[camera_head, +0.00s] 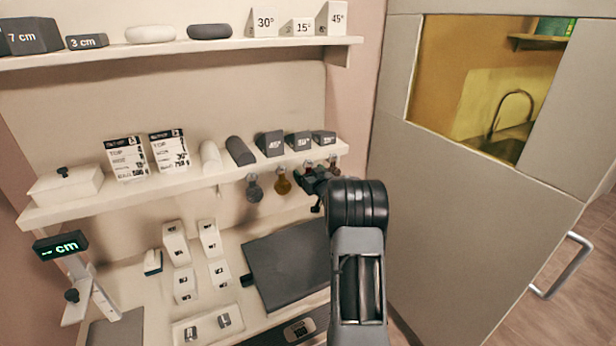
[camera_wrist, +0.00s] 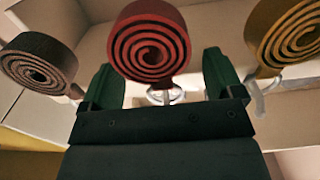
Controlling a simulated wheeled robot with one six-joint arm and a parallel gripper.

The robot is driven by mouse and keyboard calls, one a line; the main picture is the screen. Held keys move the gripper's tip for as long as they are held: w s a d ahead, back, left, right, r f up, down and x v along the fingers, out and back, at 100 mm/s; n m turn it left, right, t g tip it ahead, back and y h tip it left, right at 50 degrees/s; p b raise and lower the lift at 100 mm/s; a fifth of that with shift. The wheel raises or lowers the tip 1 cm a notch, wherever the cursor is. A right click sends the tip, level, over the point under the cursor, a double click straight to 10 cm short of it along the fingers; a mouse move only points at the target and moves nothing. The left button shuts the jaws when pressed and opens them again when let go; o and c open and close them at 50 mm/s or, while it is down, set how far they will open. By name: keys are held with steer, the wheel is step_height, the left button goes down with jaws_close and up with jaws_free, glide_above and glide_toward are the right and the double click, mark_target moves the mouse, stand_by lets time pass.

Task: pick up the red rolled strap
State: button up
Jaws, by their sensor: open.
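The red rolled strap (camera_wrist: 152,45) is a spiral roll that hangs from a metal hook, centred in the wrist view. My gripper (camera_wrist: 158,66) is open, with one green finger on each side of the red roll. The roll shows between and beyond the fingers, and I cannot tell whether either touches it. In the head view my gripper (camera_head: 316,183) is at the right end of the middle shelf's underside. The red strap (camera_head: 308,169) is only a small patch there, partly hidden by the gripper.
A yellow rolled strap (camera_wrist: 290,35) and a brown one (camera_wrist: 38,63) hang close on either side. A grey one (camera_head: 254,188) hangs farther left. The middle shelf (camera_head: 120,199) is just above. A tall grey cabinet (camera_head: 450,220) stands to the right.

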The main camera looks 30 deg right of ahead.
steer(key=shift+w, duration=0.4)
steer(key=shift+c, duration=0.4)
steer(key=c, duration=0.9)
steer(key=shift+s, duration=0.1)
